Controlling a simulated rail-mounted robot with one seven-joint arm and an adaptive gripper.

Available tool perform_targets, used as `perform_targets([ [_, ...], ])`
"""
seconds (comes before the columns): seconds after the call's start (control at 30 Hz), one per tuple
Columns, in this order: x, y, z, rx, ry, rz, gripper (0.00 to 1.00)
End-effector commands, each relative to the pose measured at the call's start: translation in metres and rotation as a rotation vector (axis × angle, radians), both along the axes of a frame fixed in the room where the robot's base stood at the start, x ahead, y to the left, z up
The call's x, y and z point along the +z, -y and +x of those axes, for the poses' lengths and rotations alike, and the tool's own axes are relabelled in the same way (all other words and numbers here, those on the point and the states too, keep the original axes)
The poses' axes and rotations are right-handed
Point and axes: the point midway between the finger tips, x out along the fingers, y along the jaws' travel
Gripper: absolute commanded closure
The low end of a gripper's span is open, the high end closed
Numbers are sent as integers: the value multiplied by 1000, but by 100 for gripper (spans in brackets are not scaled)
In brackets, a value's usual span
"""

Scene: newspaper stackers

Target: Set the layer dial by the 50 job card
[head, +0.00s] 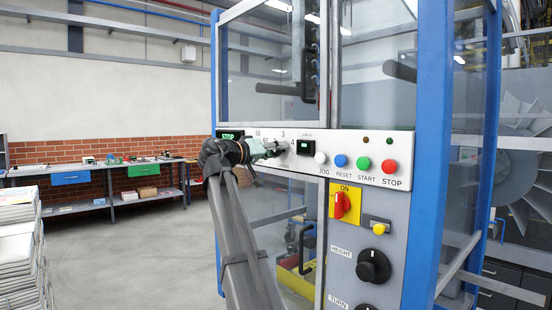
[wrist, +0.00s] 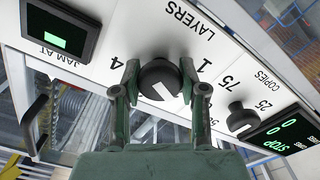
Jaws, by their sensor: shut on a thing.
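The layer dial (wrist: 157,78) is a round black knob with a white pointer mark, under the word LAYERS, which reads upside down in the wrist view. The numerals 4 and 1 show on either side of it. My gripper (wrist: 159,82) has one finger on each side of the knob and is shut on it. The white mark points toward the lower part of the wrist picture, slanting right. No 50 job card can be made out.
The copies dial (wrist: 241,117) sits close beside the layer dial, near a green-lit STOP display (wrist: 278,137). The JAM AT display (head: 304,147) and a row of buttons (head: 340,160) are to the right. A red switch (head: 342,205) and black HEIGHT knob (head: 373,266) are below.

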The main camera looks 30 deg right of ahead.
Motion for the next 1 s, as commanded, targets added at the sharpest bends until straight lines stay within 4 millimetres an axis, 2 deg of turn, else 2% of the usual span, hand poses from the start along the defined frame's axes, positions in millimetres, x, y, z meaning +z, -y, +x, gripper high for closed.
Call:
perform_targets([
  [0.23, 0, 0, 0, 0, 60, 17, 93],
  [0.67, 1, 0, 0, 1, 69, 18, 93],
  [0.7, 1, 0, 0, 1, 69, 18, 51],
  [0.77, 1, 0, 0, 1, 68, 18, 33],
  [1.0, 0, 0, 0, 0, 67, 19, 33],
])
